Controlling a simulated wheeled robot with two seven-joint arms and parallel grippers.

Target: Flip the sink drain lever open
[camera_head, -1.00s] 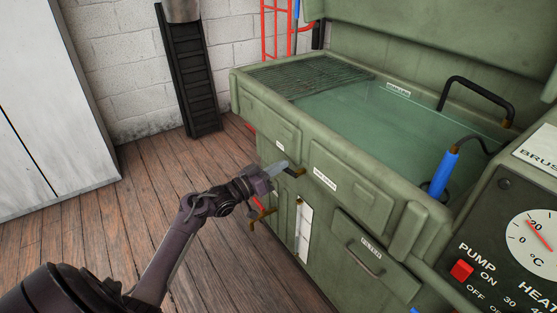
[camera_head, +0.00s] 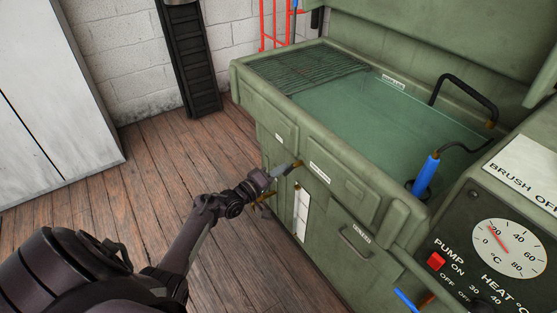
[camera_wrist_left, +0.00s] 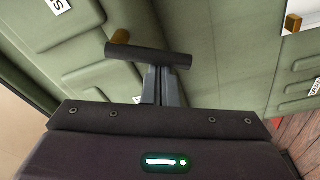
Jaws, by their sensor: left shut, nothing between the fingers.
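The green sink (camera_head: 345,160) stands on the right, with a clear basin of greenish fluid. A small lever with a brass-coloured end (camera_head: 298,164) sticks out from its front panel. In the left wrist view, a dark bar handle (camera_wrist_left: 148,55) with a brass-coloured end lies across the tips of my fingers. My left gripper (camera_head: 283,171) is shut and empty, right at this lever. The fingertips are partly hidden by the bar, and I cannot tell whether they touch it. My right gripper is not in view.
A second brass-coloured fitting (camera_head: 267,198) sits lower on the sink front. A white gauge strip (camera_head: 301,213) and a drawer handle (camera_head: 355,243) are nearby. A control panel (camera_head: 480,255) is at the right. The wooden floor (camera_head: 150,190) to the left is clear.

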